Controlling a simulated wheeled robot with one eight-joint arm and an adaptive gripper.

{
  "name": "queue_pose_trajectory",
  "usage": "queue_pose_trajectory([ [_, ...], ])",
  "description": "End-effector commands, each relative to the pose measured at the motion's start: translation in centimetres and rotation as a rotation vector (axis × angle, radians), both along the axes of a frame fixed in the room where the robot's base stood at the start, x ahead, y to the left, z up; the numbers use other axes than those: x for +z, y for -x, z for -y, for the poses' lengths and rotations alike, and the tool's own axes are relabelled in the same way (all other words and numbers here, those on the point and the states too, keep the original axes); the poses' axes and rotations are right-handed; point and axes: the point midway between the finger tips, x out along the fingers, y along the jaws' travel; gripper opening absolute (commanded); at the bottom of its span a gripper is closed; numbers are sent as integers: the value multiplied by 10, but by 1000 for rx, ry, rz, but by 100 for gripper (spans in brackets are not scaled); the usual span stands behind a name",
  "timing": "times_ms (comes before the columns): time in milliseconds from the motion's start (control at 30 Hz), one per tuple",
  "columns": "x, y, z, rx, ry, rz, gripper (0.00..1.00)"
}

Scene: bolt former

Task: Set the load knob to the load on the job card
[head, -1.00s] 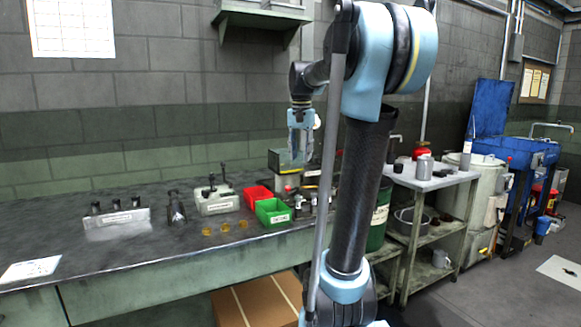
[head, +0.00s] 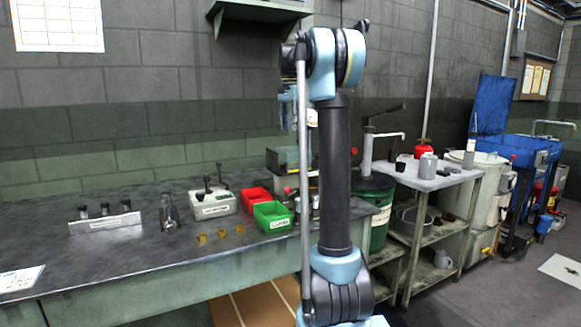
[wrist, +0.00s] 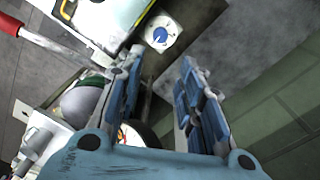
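My gripper (head: 288,118) is high above the bench (head: 120,265), near the back wall, partly hidden behind my own arm. In the wrist view my gripper (wrist: 160,72) is open, with nothing between its fingers. A white piece with a round blue mark (wrist: 160,34) lies just beyond the fingertips; I cannot tell if it is the load knob. A grey boxy machine (head: 284,160) stands at the back of the bench below my gripper; its controls are too small to make out. A white printed sheet (head: 18,279) lies at the bench's left front; its text is unreadable.
Red (head: 254,196) and green (head: 272,217) bins stand before the machine. A grey fixture with levers (head: 212,204) and a block with dark pegs (head: 105,221) are further left. A shelf table (head: 430,180) stands to the right. The front of the bench is mostly clear.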

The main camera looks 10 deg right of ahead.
Motion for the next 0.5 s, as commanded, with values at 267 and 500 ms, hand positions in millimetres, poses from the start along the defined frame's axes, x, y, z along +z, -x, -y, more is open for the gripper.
queue_pose_trajectory([
  [267, -31, 0, -1, 1, 0, 0, 34],
  [500, -72, 1, -1, 3, 0, 0, 34],
])
